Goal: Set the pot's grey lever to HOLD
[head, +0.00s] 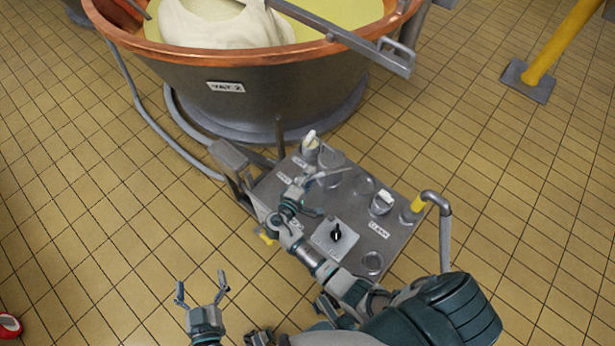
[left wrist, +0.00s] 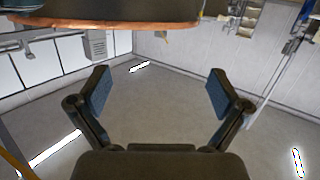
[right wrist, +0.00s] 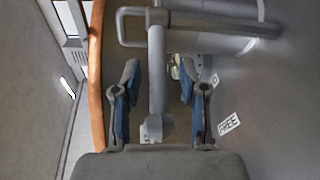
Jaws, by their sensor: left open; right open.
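The grey lever (right wrist: 157,85) shows in the right wrist view as a bar with a rounded end. In the head view a thin grey bar (head: 332,174), apparently this lever, lies over the panel (head: 345,205). My right gripper (head: 313,196) is open over the panel, with its fingers on both sides of the lever in the right wrist view; contact cannot be told. A FREE label (right wrist: 229,124) is on the steel surface to the right of the lever. I cannot read a HOLD label. My left gripper (head: 202,287) is open and empty over the floor, left of the panel.
The copper-rimmed vat (head: 245,100) stands behind the panel. The panel also carries a black knob (head: 337,234), white-topped fittings (head: 382,202) and a bent pipe (head: 445,225) at its right. A yellow post (head: 560,45) stands back right.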

